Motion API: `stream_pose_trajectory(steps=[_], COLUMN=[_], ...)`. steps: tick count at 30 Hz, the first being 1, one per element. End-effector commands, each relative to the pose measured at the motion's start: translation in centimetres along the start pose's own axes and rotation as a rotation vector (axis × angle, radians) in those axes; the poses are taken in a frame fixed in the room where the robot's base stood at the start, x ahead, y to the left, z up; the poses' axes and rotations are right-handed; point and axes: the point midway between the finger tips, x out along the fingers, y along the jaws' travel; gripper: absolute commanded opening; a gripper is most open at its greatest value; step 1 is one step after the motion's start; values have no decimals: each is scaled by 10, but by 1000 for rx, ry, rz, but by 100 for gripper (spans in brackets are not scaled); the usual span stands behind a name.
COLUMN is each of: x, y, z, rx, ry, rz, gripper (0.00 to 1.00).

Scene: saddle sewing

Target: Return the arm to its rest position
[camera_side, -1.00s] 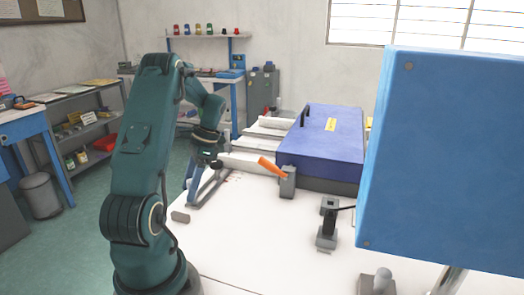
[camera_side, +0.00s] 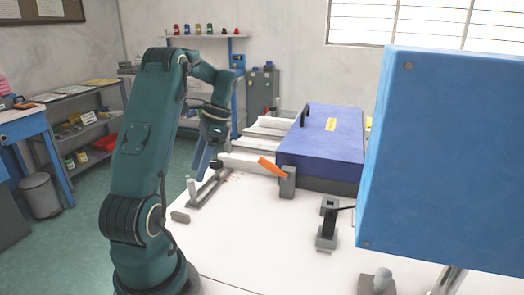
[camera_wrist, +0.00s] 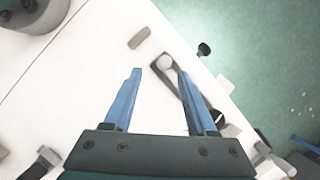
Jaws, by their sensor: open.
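My teal arm stands at the left of the white table in the side view. My gripper (camera_side: 201,163) hangs above the table's left edge, with its blue fingers pointing down. A grey bar with a pale round knob (camera_side: 208,188) lies on the table below the gripper. The same knobbed bar (camera_wrist: 168,65) shows by the right finger in the wrist view, partly hidden by that finger. No rest position is marked in view.
A blue-lidded machine (camera_side: 322,143) stands behind, with an orange-handled lever (camera_side: 287,180) at its front corner. A small grey block (camera_side: 180,216) lies near my arm. A big blue panel (camera_side: 445,160) fills the right. The front table is mostly clear.

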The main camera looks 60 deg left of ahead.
Motion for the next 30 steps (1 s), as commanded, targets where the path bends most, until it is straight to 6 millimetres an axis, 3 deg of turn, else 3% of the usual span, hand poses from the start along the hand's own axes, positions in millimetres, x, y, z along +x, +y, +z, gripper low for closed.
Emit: stream_pose_trajectory(steps=[2,7,15,19,24,30], x=[-25,-75,-114,-116,-103,-78], y=[9,59,156,201,250,283], z=[-10,-25,-25,-16,1,11], rx=[45,167,254,265,244,127], ry=[37,150,414,558,736,858], rz=[-69,-200,-310,-307,-235,-87], gripper=[57,57,57,57,57,57])
